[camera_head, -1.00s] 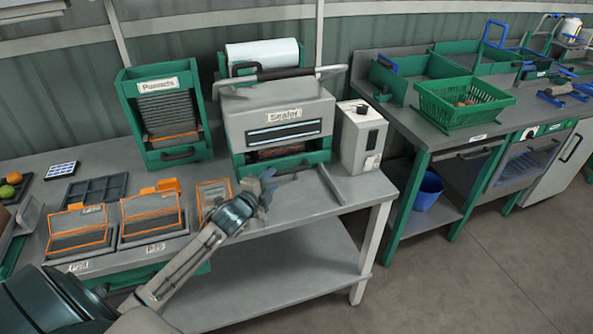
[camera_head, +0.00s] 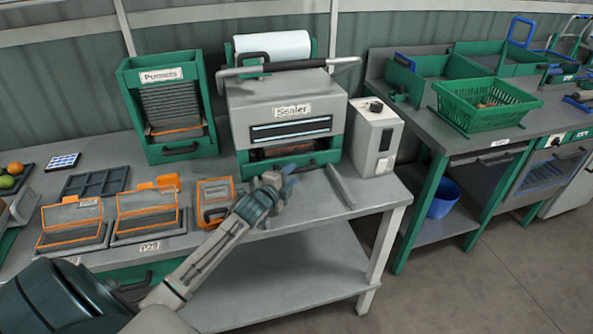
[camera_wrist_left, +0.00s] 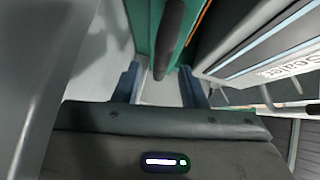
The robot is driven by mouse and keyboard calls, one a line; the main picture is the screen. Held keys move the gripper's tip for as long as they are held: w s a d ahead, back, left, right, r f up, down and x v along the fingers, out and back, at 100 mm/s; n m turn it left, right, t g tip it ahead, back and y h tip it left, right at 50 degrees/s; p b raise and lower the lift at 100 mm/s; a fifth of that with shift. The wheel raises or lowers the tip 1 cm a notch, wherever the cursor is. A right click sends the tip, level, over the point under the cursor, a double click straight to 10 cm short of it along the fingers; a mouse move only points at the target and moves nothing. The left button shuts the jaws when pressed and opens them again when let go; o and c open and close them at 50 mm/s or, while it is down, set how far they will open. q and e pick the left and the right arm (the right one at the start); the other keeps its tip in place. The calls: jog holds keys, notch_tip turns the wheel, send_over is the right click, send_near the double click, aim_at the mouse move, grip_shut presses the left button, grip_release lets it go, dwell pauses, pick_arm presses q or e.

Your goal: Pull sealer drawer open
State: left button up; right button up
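The sealer (camera_head: 285,103) is a grey box on a green base, labelled "Sealer", at the back of the bench. Its green drawer front (camera_head: 328,156) with a dark bar handle sits low under a dark window and looks shut. My left gripper (camera_head: 285,182) is just in front of the drawer and partly covers its handle. In the left wrist view the blue fingers (camera_wrist_left: 160,90) are apart, with the dark handle (camera_wrist_left: 170,38) lying ahead and roughly between them, beside the green front (camera_wrist_left: 141,22). I cannot tell whether they touch it. My right gripper is not in view.
A green Punnets dispenser (camera_head: 166,108) stands left of the sealer. A grey control box (camera_head: 374,138) stands close on its right. Orange-edged punnets (camera_head: 148,211) lie on the bench front left. A long bar (camera_head: 290,65) crosses above the sealer. Bench space before the sealer is mostly clear.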

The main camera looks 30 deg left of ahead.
aim_at(294, 172)
pick_arm(q)
jog(key=shift+w+a+f, duration=0.1)
jog(key=shift+w+f, duration=0.05)
jog(key=shift+w, duration=0.85)
jog(key=shift+w+a+f, duration=0.1)
jog(key=shift+w+f, duration=0.05)
jog(key=shift+w, duration=0.8)
grip_shut()
